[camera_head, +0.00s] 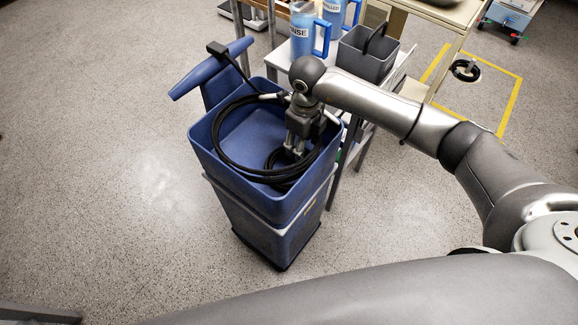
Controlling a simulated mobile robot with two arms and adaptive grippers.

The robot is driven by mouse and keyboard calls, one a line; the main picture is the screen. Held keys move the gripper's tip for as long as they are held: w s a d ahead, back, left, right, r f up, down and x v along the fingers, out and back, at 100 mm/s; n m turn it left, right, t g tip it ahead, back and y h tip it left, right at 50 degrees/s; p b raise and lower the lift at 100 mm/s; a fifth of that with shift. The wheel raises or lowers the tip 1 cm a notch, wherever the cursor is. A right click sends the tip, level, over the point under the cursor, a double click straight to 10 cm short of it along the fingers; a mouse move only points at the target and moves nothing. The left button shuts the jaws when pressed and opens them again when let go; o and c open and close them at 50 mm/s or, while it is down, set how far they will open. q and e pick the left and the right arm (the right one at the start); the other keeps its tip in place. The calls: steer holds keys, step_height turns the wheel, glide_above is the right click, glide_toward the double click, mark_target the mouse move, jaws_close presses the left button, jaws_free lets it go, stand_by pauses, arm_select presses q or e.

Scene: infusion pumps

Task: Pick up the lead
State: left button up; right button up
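The lead is a black cable (216,143) lying in large loops in the upper tray of a blue cart (196,137). One end runs up over the cart's handle to a black plug-like piece (217,48). My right gripper (295,152) points down into the right side of the tray, among the loops of the lead. Its fingertips are close to the cable. I cannot tell whether they touch it or how far apart they are. My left gripper is not in view.
The cart's blue handle (210,69) sticks up at its back left. Behind the cart, a light table holds blue-and-white jugs (303,30) and a grey caddy (366,60). A wooden trolley (432,14) stands at the back right.

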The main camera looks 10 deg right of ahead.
steer(key=shift+w+a+f, duration=0.1)
steer(key=shift+f, duration=1.05)
steer(key=shift+w+a+f, duration=0.1)
steer(key=shift+f, duration=1.05)
steer(key=shift+r, duration=0.1)
jaws_close()
